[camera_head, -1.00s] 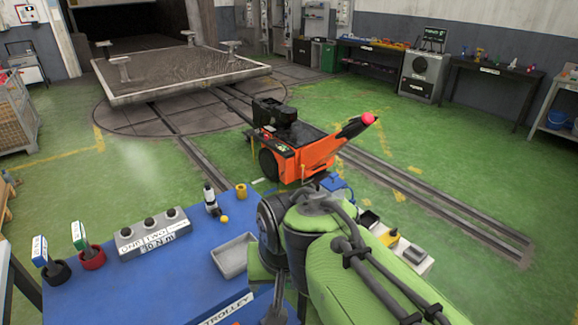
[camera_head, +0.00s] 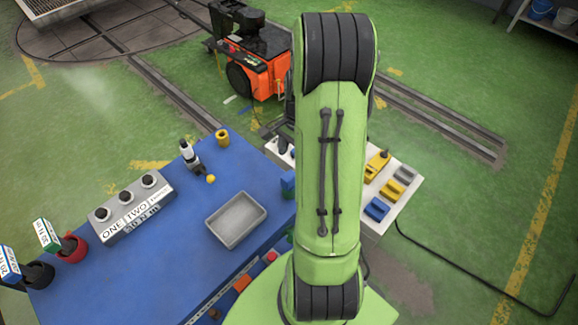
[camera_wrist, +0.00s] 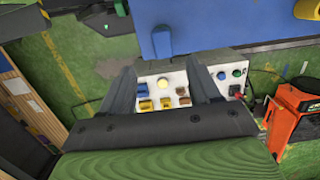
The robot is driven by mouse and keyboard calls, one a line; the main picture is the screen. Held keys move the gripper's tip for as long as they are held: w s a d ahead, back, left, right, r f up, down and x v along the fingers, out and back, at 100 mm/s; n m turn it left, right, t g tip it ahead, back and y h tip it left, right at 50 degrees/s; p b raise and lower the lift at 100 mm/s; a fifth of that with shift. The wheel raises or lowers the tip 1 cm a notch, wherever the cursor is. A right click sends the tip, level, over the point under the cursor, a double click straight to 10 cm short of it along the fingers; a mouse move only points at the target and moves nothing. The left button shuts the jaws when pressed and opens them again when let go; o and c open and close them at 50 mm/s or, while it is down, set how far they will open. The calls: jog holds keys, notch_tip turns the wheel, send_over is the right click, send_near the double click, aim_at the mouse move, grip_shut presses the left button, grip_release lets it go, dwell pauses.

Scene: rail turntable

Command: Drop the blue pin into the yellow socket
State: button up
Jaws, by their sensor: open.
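A short yellow cylinder (camera_head: 222,137), which looks like the yellow socket, stands near the far edge of the blue trolley top. Part of a yellow piece shows at the top right of the wrist view (camera_wrist: 307,8). A small blue piece (camera_head: 288,184), possibly the blue pin, is at the trolley's right edge, partly behind my arm. A blue piece also stands out in the wrist view (camera_wrist: 162,40). My gripper (camera_wrist: 162,88) is open and empty, its two fingers apart above a white panel. The head view hides my gripper behind the arm.
The white panel (camera_head: 407,200) with blue, yellow and grey pieces adjoins the blue trolley (camera_head: 150,265). The trolley carries a grey tray (camera_head: 236,220), a button box (camera_head: 133,207) and red and black holders. An orange machine (camera_head: 262,75) stands behind.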

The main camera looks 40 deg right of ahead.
aim_at(289, 175)
jog(key=f, duration=0.7)
jog(key=a+f+b, duration=0.1)
jog(key=f, duration=0.3)
jog(key=shift+w, duration=0.25)
jog(key=shift+a, duration=0.1)
jog(key=shift+c, duration=0.2)
jog(key=shift+r, duration=0.15)
grip_shut()
